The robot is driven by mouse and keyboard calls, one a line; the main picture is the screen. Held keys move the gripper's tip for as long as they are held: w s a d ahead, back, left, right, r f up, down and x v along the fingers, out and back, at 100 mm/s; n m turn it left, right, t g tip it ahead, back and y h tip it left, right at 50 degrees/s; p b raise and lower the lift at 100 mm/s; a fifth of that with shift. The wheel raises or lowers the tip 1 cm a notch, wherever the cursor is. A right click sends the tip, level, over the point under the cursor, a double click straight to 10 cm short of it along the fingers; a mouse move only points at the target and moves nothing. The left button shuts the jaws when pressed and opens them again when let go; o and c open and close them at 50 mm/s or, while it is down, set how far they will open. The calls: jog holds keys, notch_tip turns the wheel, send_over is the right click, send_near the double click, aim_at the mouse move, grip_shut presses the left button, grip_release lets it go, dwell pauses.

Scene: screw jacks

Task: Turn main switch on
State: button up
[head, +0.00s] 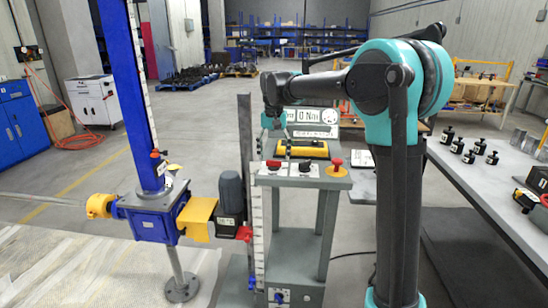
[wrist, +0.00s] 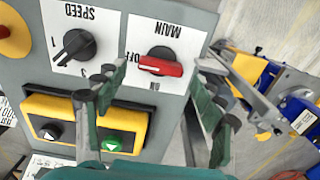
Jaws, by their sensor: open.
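The main switch (wrist: 160,66) is a red knob on a white plate, upside down in the wrist view. Its handle lies roughly sideways, with OFF at its left and ON below it. In the head view the red main switch (head: 272,163) is at the left of the grey control panel's top. My gripper (wrist: 161,72) is open, one finger on each side of the knob in the picture, with nothing held. I cannot tell whether the fingers touch the knob. In the head view my gripper (head: 276,130) hangs above the panel's left part.
Beside the switch are the black SPEED knob (wrist: 76,45) and a red emergency button (head: 336,164). A yellow-framed button unit (wrist: 85,125) is also on the panel. A blue screw jack (head: 155,215) stands left of the panel. A bench (head: 470,190) is at the right.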

jog(key=shift+f, duration=0.55)
jog(key=c, duration=1.2)
jog(key=shift+o, duration=0.2)
